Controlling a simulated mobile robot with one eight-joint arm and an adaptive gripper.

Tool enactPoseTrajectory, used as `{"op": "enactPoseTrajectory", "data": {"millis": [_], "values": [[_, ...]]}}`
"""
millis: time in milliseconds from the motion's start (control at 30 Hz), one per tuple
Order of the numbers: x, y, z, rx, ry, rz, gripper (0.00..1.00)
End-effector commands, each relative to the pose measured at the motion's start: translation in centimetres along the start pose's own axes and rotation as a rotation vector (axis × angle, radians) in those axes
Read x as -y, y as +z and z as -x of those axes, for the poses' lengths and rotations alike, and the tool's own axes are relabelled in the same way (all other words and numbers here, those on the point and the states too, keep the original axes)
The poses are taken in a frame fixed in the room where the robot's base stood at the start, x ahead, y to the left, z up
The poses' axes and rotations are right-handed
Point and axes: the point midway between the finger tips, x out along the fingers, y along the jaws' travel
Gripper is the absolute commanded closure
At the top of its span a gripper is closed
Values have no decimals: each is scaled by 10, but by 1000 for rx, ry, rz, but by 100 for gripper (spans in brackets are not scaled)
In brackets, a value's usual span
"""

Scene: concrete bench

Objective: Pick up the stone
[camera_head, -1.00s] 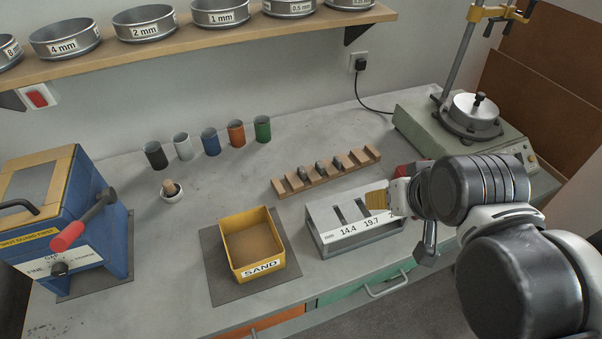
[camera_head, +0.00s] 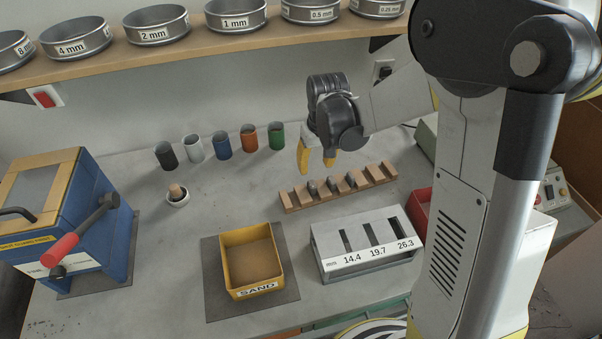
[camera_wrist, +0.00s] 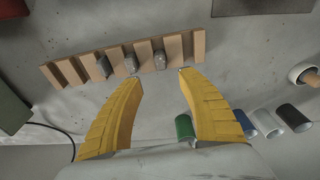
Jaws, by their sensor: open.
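Several small grey stones sit in slots of a wooden rack (camera_head: 292,201) on the bench. One stone (camera_head: 312,187) is toward the left, one (camera_head: 331,184) is in the middle and one (camera_head: 350,180) lies to its right. In the wrist view the rack (camera_wrist: 60,74) runs across the top, with the grey stones (camera_wrist: 160,60) upright between its wooden dividers. My gripper (camera_head: 316,168) has yellow fingers pointing down, at the back side of the rack and apart from the stones.
A yellow sand box (camera_head: 229,272) and a slotted grey gauge (camera_head: 345,266) stand in front of the rack. Several coloured cups (camera_head: 222,145) line the back left. A red bin (camera_head: 418,210) is partly hidden behind my arm. A shelf (camera_head: 200,47) with sieves hangs above.

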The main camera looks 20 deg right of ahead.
Motion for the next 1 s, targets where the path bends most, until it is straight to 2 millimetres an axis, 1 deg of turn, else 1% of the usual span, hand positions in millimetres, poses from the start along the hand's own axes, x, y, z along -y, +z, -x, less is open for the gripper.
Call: {"op": "enactPoseTrajectory", "data": {"millis": [300,467,700,800,967,1000], "values": [[0,0,-50,0,0,0,54],[1,0,-61,-1,0,0,54],[2,0,-99,-1,0,0,54],[2,0,-106,-2,0,0,54],[2,0,-105,-2,0,0,54],[2,0,-104,-2,0,0,55]]}}
